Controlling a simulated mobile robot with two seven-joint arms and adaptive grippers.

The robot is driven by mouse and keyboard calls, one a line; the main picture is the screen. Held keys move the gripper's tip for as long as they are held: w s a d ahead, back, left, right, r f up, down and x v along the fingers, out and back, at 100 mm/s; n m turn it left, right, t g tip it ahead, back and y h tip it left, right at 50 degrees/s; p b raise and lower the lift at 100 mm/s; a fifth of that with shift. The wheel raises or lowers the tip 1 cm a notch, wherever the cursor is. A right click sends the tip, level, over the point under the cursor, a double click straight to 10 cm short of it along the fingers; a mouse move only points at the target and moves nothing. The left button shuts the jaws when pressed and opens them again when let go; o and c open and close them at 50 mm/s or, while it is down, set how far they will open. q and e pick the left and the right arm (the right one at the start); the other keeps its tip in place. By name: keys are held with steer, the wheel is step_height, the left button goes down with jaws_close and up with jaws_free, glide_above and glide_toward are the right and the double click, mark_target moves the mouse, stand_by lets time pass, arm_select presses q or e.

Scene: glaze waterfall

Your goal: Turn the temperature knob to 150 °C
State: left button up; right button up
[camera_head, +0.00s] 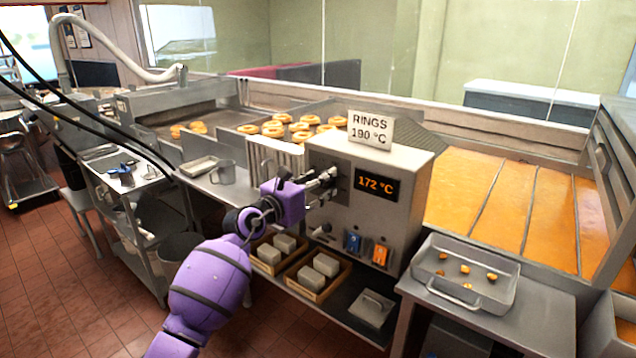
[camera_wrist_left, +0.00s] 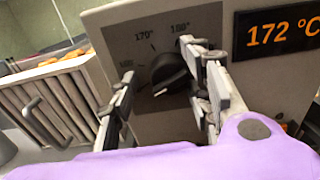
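The black temperature knob (camera_wrist_left: 170,72) sits on a grey dial plate in the left wrist view, with marks around it, 170° and 180° among them. In the head view my gripper mostly hides the knob. The display (camera_head: 377,184) on the control box (camera_head: 410,165) reads 172 °C; it also shows in the left wrist view (camera_wrist_left: 277,34). My left gripper (camera_head: 328,183) is at the dial. Its fingers (camera_wrist_left: 160,78) are open on either side of the knob. The right finger is close to the knob; I cannot tell whether it touches. My right gripper is out of view.
A sign (camera_head: 370,130) on the box reads RINGS 190 °C. Blue (camera_head: 353,242) and orange (camera_head: 380,254) items are on the box front below. Wooden trays (camera_head: 318,293) stand on the shelf beneath. A metal pan (camera_head: 465,288) stands at right, near orange glaze (camera_head: 520,205).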

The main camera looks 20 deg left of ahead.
arm_select(q)
steer(key=shift+d+r, duration=0.1)
steer(key=shift+r, duration=0.05)
steer(key=v, duration=1.2)
stand_by(0.3)
